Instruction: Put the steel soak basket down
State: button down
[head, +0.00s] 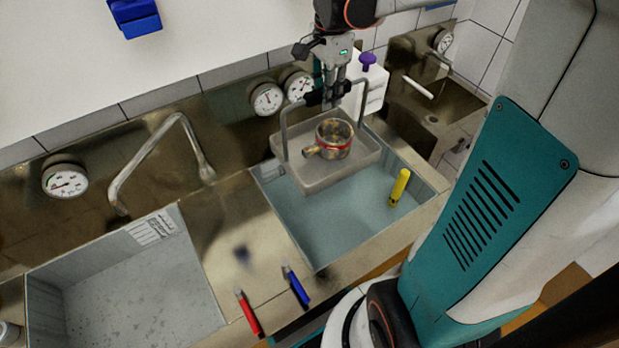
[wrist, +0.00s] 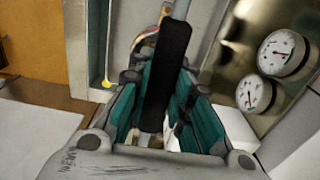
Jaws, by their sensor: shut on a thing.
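The steel soak basket (head: 330,178) is a grey open tray with a tall bent-wire handle. It hangs over the right-hand basin (head: 330,228) in the head view, near that basin's back edge, and looks about level. A metal mould with a red band (head: 334,140) and a side spout sits in it. My gripper (head: 329,96) is above the basket, shut on the dark grip of its handle. In the wrist view the dark handle grip (wrist: 168,75) lies between the fingers. The basket's underside is hidden, so I cannot tell its exact height above the basin.
A yellow float (head: 399,187) is at the right basin's right side. A left basin (head: 130,280), a bent tap (head: 150,155), dial gauges (head: 267,99) and a white box with a purple knob (head: 368,85) stand around. Red (head: 248,312) and blue (head: 296,286) levers are at the front edge.

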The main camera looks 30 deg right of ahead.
jog(key=shift+s+d+f, duration=0.15)
jog(key=shift+d+f, duration=0.05)
jog(key=shift+f, duration=0.05)
jog(key=shift+a+f+b, duration=0.1)
jog(key=shift+f+b, duration=0.75)
jog(key=shift+b, duration=0.1)
notch_tip(320, 180, down, 13)
jog(key=b, duration=1)
jog(key=shift+b, duration=0.4)
notch_tip(320, 180, down, 21)
jog(key=b, duration=0.7)
jog(key=shift+b, duration=0.35)
jog(key=shift+f, duration=0.2)
jog(key=c, duration=1.5)
grip_release()
jog(key=shift+o, duration=0.2)
jog(key=shift+r, duration=0.1)
